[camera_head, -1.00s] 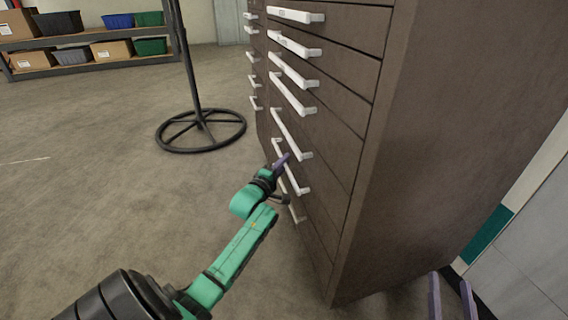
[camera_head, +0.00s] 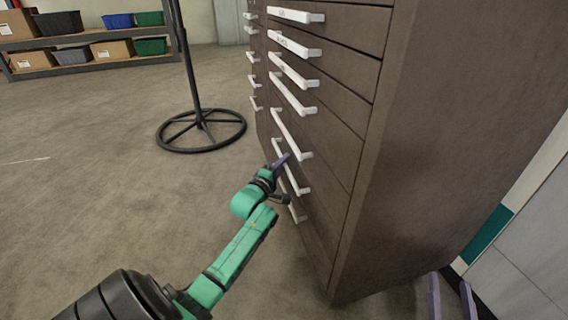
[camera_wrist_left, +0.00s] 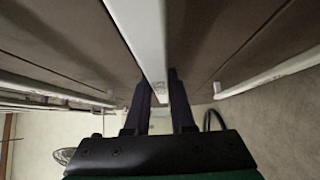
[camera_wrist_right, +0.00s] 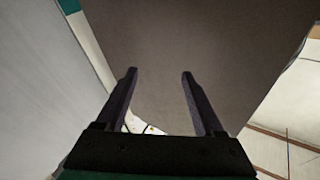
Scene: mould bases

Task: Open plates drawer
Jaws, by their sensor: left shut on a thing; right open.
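The brown drawer cabinet (camera_head: 450,130) has white bar handles down its front. My left gripper (camera_head: 282,161) is at a low handle (camera_head: 302,190) in the head view. In the left wrist view, that handle (camera_wrist_left: 148,38) runs between the fingers of my left gripper (camera_wrist_left: 157,84), which are shut on it. The drawer fronts look flush with the cabinet. I cannot read which drawer is the plates drawer. My right gripper (camera_head: 449,281) is open and empty, low beside the cabinet's side panel. In the right wrist view, the fingers of my right gripper (camera_wrist_right: 160,74) are apart with nothing between them.
A black stand with a round wheel-like base (camera_head: 201,131) is on the floor left of the cabinet. A shelf (camera_head: 100,66) with boxes and bins is at the far left. A grey and green wall (camera_head: 490,238) is on the right. The floor in front of the drawers is open.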

